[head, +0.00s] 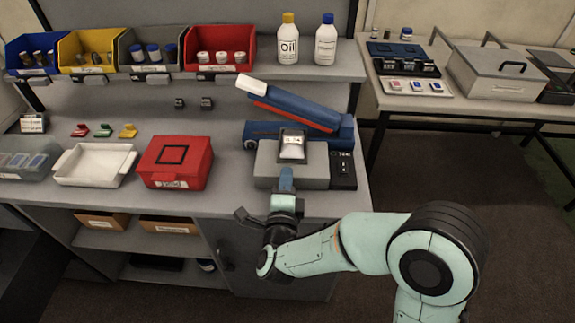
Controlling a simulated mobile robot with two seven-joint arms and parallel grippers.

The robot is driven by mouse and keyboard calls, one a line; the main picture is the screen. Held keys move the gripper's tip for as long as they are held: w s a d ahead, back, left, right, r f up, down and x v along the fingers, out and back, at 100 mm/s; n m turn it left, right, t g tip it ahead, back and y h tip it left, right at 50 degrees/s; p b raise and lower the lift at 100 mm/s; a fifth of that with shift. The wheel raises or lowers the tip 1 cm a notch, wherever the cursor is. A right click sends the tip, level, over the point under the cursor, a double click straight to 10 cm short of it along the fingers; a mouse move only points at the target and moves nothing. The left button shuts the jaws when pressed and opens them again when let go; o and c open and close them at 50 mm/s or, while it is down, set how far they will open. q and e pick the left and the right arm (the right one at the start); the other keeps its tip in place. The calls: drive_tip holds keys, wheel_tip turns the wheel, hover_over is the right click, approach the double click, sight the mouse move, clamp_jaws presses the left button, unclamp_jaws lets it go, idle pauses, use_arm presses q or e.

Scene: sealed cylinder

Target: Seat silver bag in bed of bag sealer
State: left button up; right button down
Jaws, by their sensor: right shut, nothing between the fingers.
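The bag sealer (262,132) stands on the workbench with its blue lid arm (300,105) raised at an angle. Its grey bed (268,172) is at the front, with a dark switch panel (343,170) on the right. The silver bag (292,150), small with a pale label, rests on the bed against the blue body; I cannot tell how deep it sits. My right gripper (286,174) is shut and empty at the front of the bed, just before the bag. Whether it touches the bag is unclear. My left gripper is not in view.
A red box (176,165) and a white tray (95,179) stand left of the sealer. Coloured bins and two bottles, one labelled Oil (288,45), stand on the shelf behind. A side table (470,108) is at right. Bare bench lies between red box and sealer.

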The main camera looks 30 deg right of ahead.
sight(290, 157)
drive_tip(key=shift+x, duration=1.95)
drive_tip(key=shift+b+x, duration=0.7)
drive_tip(key=shift+x, duration=0.05)
drive_tip(key=shift+s+r, duration=0.1)
drive_tip(key=shift+s, duration=0.05)
